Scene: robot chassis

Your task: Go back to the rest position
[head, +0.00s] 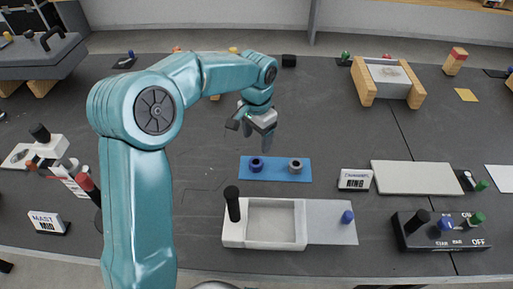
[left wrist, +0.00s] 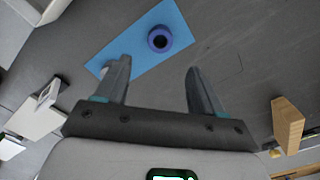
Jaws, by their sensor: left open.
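My left gripper (head: 256,138) hangs with its fingers pointing down above the dark table, just behind the blue mat (head: 276,170). It is open, with nothing between its fingers. In the left wrist view its two fingers (left wrist: 158,66) stand wide apart. A dark blue ring (head: 256,165) and a grey ring (head: 295,165) sit on the mat. In the left wrist view the blue ring (left wrist: 159,39) lies beyond the fingertips, and the grey one is mostly hidden behind a finger. My right gripper is not in view.
A white tray (head: 233,240) with a black knob stands in front of the mat. A "RING" sign (head: 355,181) and a pale plate (head: 417,176) lie to the right. A wooden-sided holder (head: 367,85) stands at the back right. A black switch box (head: 442,240) is at front right.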

